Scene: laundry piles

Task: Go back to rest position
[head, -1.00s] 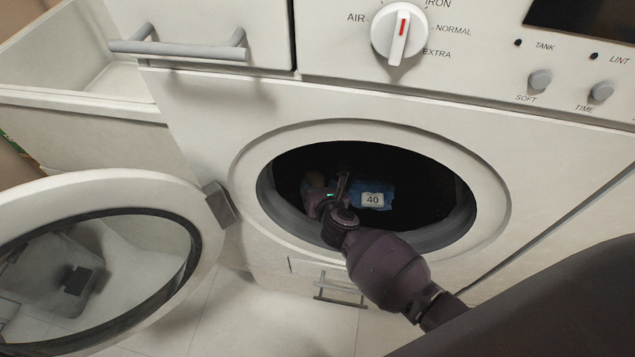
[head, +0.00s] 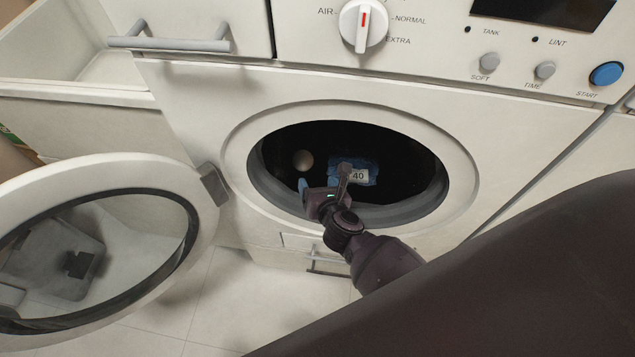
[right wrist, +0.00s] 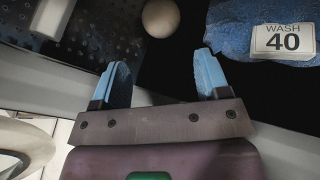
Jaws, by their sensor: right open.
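My right gripper (head: 325,184) is at the washer's round opening, its fingers over the lower front of the drum. In the right wrist view the right gripper (right wrist: 160,80) has its two blue fingertips wide apart with nothing between them. A blue cloth (head: 342,170) with a white "WASH 40" label lies in the dark drum, behind the gripper. The cloth also shows in the right wrist view (right wrist: 240,30), apart from the fingers. My left gripper is not in view.
The washer door (head: 205,240) stands open to the left. A pale round ball (head: 302,160) is in the drum.

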